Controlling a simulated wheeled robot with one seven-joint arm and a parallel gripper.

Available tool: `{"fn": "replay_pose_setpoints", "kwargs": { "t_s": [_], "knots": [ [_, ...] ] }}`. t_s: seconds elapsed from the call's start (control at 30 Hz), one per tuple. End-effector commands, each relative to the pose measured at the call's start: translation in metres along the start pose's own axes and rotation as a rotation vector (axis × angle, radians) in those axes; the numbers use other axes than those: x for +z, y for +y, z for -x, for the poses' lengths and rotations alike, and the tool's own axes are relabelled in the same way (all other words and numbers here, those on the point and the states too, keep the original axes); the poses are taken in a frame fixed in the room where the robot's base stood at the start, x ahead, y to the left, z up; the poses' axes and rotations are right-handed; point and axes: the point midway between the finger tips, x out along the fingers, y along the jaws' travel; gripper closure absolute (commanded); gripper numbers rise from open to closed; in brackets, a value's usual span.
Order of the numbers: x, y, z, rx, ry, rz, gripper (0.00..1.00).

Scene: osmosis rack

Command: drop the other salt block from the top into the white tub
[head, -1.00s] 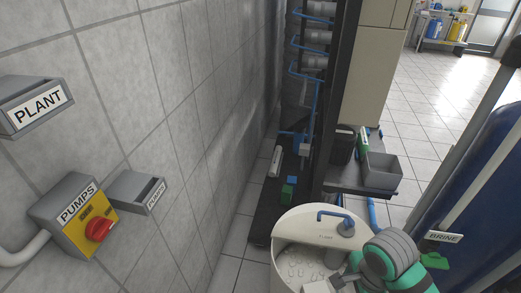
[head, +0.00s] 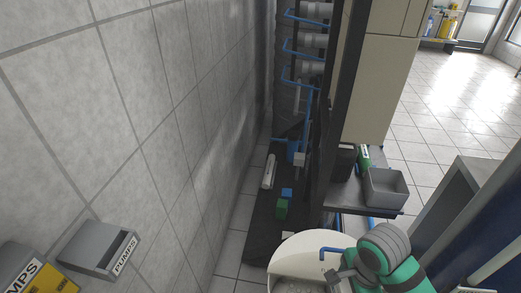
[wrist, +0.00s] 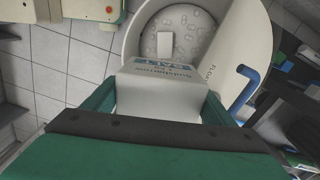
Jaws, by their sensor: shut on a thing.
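My gripper (wrist: 158,100) is shut on a white salt block (wrist: 150,80) with dark lettering, one green finger on each side of it. In the wrist view the held block is in front of the open mouth of the white tub (wrist: 140,22). A second, smaller-looking white block (wrist: 165,43) shows inside the tub, among round bubble-like shapes. The tub also shows at the bottom of the head view (head: 300,248), cut off by the frame edge. The held block is not visible in the head view.
A blue bent pipe (wrist: 247,88) stands on the tub's pale cover (wrist: 232,60), close to my gripper. A shelf with a grey bin (head: 385,187) is behind the tub. The tiled wall with the PUMPS box (head: 98,248) is at left.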

Motion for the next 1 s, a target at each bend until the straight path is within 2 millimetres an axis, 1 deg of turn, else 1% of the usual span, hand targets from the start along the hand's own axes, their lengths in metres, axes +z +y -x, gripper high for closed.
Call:
{"fn": "replay_pose_setpoints", "kwargs": {
  "t_s": [0.17,0.6,0.8,1.0],
  "knots": [
    [0.000,0.000,-0.010,0.000,-0.001,-0.001,0.83],
    [0.000,0.000,-0.049,0.000,0.000,-0.001,0.83],
    [0.000,0.000,-0.057,-0.001,0.000,0.001,0.83],
    [0.000,0.000,-0.059,-0.001,0.001,0.000,0.83]
  ]
}}
